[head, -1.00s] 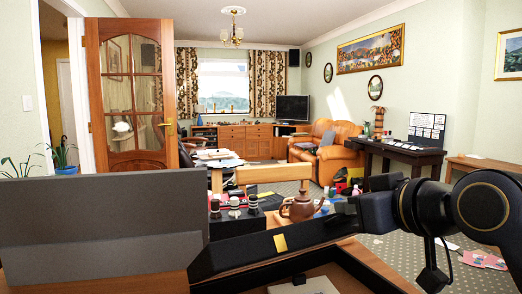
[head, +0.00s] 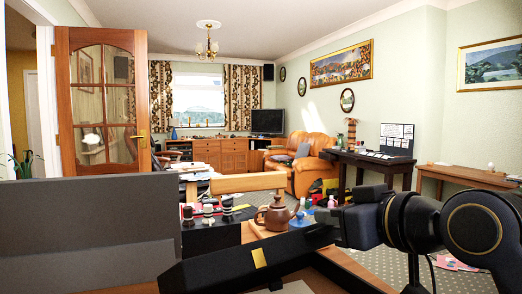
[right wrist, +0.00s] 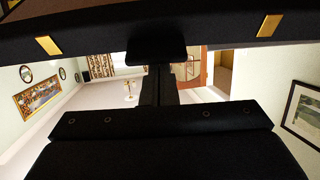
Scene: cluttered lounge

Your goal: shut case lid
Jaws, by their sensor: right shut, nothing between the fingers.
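The case lid (head: 225,266) is a black slab edge with a gold latch, slanting across the bottom of the head view. It stands partly raised over a wood-coloured base that shows only in part. The lid's dark edge with two gold latches also spans the top of the right wrist view (right wrist: 150,32). My right gripper (head: 335,226) is at the right end of the visible lid edge, shut and empty. In the right wrist view its dark fingers (right wrist: 157,55) reach the lid edge; whether they touch it I cannot tell. My left gripper is out of view.
A grey upright panel (head: 85,222) blocks the left foreground. A brown teapot (head: 275,214) and several dark, pale-topped pieces (head: 208,213) stand just behind the lid. A dark side table (head: 375,163) and orange armchair (head: 310,170) stand farther back.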

